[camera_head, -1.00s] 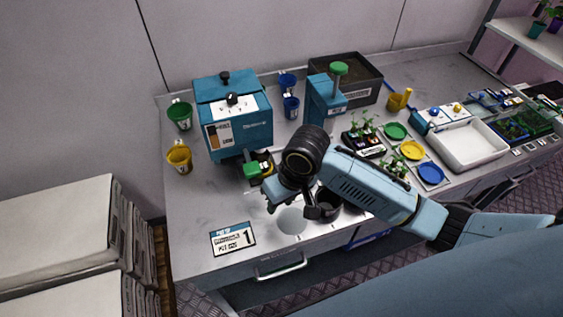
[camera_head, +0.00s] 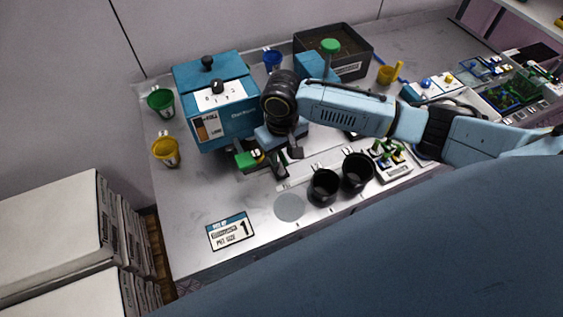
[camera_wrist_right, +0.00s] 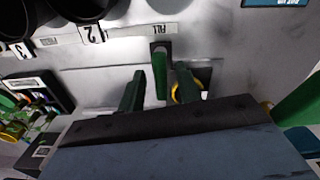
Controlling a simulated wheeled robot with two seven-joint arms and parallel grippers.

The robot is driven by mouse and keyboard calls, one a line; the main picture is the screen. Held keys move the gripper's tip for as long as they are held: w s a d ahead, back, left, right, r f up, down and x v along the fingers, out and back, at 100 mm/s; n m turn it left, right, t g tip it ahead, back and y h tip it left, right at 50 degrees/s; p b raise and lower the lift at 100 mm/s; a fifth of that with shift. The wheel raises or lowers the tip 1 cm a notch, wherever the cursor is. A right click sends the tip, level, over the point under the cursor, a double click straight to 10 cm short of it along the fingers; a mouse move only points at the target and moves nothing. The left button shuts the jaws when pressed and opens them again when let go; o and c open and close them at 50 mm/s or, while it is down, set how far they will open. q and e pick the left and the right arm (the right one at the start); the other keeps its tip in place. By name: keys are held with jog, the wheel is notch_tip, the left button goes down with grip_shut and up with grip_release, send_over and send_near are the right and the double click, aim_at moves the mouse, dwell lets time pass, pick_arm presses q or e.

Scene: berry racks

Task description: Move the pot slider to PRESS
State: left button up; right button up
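My right gripper (camera_head: 285,158) reaches down beside the blue machine (camera_head: 222,105), at its front right. In the right wrist view its two dark green fingers (camera_wrist_right: 160,88) are apart. A small upright handle with a green face and a grey top (camera_wrist_right: 161,70), apparently the pot slider's, stands between them, with visible gaps on both sides. FILL shows at this handle. A yellow ring (camera_wrist_right: 187,92) is partly hidden behind one finger. No PRESS mark is readable. My left gripper is not in view.
Two black pots (camera_head: 323,187) (camera_head: 356,173) stand right of the gripper. A green lever (camera_head: 247,159) sticks out at the machine's front. Yellow (camera_head: 166,151) and green (camera_head: 161,102) cups stand left of the machine.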

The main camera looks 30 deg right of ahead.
aim_at(282, 171)
jog(key=shift+f, duration=2.35)
grip_shut()
